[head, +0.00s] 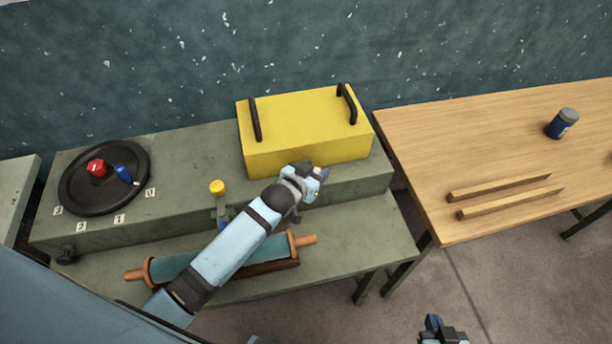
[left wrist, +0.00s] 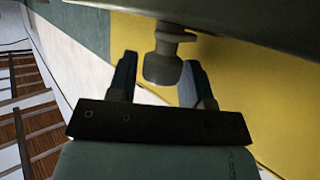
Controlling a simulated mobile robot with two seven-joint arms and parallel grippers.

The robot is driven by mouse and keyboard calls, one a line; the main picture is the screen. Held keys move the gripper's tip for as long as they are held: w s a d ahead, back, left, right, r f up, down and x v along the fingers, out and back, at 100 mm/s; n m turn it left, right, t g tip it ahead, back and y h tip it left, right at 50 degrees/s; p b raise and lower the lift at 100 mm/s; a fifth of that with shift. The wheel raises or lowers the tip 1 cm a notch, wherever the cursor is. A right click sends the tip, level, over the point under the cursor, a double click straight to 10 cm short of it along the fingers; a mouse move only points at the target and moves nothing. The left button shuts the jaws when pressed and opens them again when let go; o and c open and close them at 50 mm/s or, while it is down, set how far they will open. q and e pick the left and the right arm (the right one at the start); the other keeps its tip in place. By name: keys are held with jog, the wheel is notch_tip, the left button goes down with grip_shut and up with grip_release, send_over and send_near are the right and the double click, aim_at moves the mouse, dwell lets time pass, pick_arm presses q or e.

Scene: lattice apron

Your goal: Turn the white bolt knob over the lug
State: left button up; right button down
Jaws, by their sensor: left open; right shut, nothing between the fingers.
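In the left wrist view my left gripper (left wrist: 160,76) is open, one finger on each side of a pale grey-looking bolt knob (left wrist: 162,68). The knob hangs from a short stem beside the green bench edge, between the fingers; a gap shows at its left, while contact at the right cannot be told. A small projection by the stem may be the lug. In the head view the gripper mostly hides the knob. My right gripper (head: 442,334) is shut and empty at the bottom edge.
The yellow box (head: 305,122) with black handles stands on the bench. A yellow-capped post (head: 217,187) and a teal roller (head: 175,268) are near my left arm. A wooden table (head: 480,140) stands right.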

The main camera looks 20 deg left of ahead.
pick_arm(q)
jog(key=v, duration=1.3)
jog(key=shift+s+b, duration=0.2)
jog(key=shift+b, duration=0.25)
pick_arm(e)
jog(key=shift+f, duration=0.5)
pick_arm(q)
jog(key=shift+r, duration=0.15)
